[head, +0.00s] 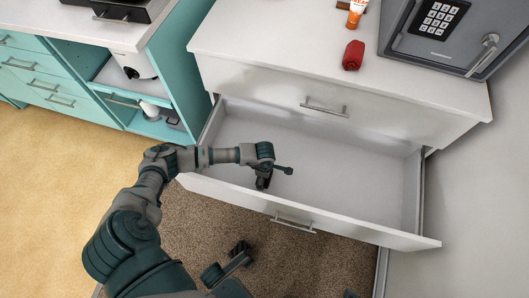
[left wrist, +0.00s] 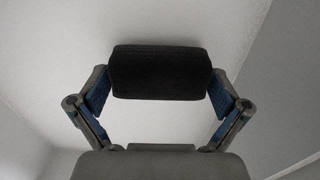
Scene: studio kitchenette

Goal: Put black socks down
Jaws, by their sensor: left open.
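The black socks (left wrist: 160,71) show in the left wrist view as a dark rolled bundle lying crosswise between the fingertips of my left gripper (left wrist: 161,90). The fingers are spread wide, one at each end of the roll, and I cannot tell whether they touch it. In the head view, my left gripper (head: 272,176) is over the open drawer (head: 340,168), near its front panel. The socks are hard to tell from the dark gripper there.
The white dresser top (head: 260,30) holds a red roll (head: 353,55), an orange and white bottle (head: 355,12) and a grey safe (head: 440,35). The rest of the drawer looks empty. Teal cabinets (head: 170,75) stand at the left.

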